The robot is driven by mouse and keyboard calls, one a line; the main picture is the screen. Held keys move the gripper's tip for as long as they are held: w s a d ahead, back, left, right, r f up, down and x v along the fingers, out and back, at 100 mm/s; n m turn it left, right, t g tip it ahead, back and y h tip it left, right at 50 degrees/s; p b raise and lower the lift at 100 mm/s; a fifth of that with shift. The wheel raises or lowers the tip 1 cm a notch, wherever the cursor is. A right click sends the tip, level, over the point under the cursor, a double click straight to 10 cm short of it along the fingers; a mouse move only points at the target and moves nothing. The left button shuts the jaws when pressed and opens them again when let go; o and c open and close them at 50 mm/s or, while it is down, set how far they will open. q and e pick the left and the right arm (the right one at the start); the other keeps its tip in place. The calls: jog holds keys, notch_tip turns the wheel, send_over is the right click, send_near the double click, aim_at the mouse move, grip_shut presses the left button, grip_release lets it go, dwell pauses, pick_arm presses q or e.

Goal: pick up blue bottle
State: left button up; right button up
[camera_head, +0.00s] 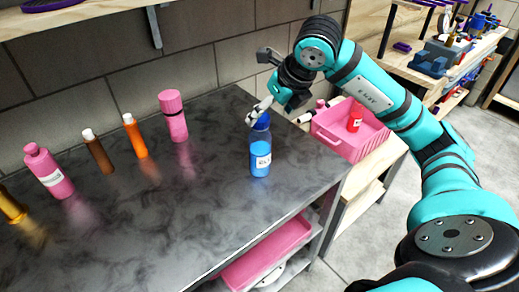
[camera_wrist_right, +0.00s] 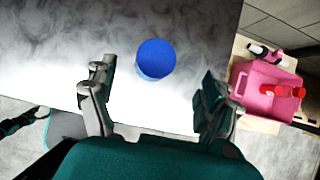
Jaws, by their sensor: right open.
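The blue bottle (camera_head: 260,150) stands upright on the dark table (camera_head: 190,215), near its right end in the head view. It has a white label. In the right wrist view I see the bottle (camera_wrist_right: 155,59) from above as a round blue top. My right gripper (camera_head: 262,105) is open in the head view, at the bottle's top. In the right wrist view the fingers of my right gripper (camera_wrist_right: 155,100) are wide apart, with the bottle between and slightly beyond them. I cannot tell whether a finger touches it. My left gripper is not in view.
A pink crate (camera_head: 348,143) with a red item sits right of the table. The table's front is clear.

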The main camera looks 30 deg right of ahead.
aim_at(265, 118)
jog(key=x, duration=0.4)
jog(key=shift+w+a+f, duration=0.1)
jog(key=shift+w+f, duration=0.1)
jog(key=shift+f, duration=0.15)
jog(key=shift+a+p+x, duration=0.15)
jog(key=shift+p+x, duration=0.15)
jog(key=shift+x, duration=1.05)
jog(key=shift+a+p+x, duration=0.15)
jog(key=shift+p+x, duration=0.15)
jog(key=shift+x, duration=1.05)
jog(key=shift+s, duration=0.15)
jog(key=c, duration=1.7)
grip_shut()
jog(key=shift+r, duration=0.1)
